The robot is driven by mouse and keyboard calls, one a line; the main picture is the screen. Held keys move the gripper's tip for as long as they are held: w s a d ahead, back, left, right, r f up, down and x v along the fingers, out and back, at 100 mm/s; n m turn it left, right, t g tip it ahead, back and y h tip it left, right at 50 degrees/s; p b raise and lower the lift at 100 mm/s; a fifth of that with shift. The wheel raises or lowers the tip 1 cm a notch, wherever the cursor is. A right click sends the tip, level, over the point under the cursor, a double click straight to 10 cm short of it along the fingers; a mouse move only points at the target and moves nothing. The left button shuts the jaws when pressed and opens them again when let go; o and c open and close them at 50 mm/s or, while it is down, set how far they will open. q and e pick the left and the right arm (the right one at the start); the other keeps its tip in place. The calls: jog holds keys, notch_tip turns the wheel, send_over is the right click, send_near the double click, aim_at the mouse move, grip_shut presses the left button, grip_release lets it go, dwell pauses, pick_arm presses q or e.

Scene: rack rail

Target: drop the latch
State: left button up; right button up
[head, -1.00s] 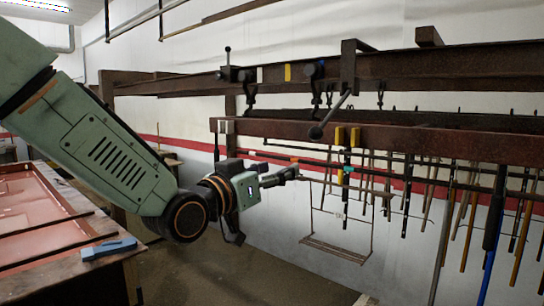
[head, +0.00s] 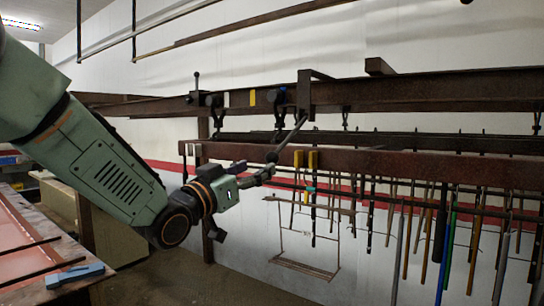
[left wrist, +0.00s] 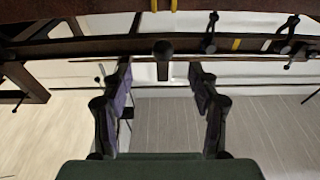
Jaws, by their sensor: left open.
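A dark lever with a round black knob (head: 272,157) slants down to the left from a bracket (head: 305,93) on the upper rusty rail; I take it for the latch. My left gripper (head: 266,172) is open and empty, just below the knob in the head view. In the left wrist view the fingers (left wrist: 162,92) stand wide apart, and the knob (left wrist: 163,47) shows between them, beyond the tips. I cannot tell whether anything touches it. My right gripper is out of view.
A lower rusty beam (head: 380,162) runs behind the lever, with yellow tabs (head: 313,160) on it. Several rods hang at the right, and a wire swing-like frame (head: 305,268) hangs below. A bench with a blue tool (head: 74,277) stands at the lower left.

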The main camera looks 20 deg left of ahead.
aim_at(268, 160)
pick_arm(q)
jog(key=p+x, duration=0.2)
jog(key=x, duration=0.5)
jog(key=shift+w+a, duration=0.15)
jog(key=shift+w, duration=0.15)
jog(key=shift+w+d+r, duration=0.1)
jog(key=shift+w+d, duration=0.2)
jog(key=shift+w, duration=0.15)
jog(key=shift+a, duration=0.35)
jog(key=shift+d, duration=0.35)
jog(key=c, duration=0.6)
jog(key=shift+a, duration=0.2)
jog(key=c, duration=0.4)
jog(key=shift+d, duration=0.1)
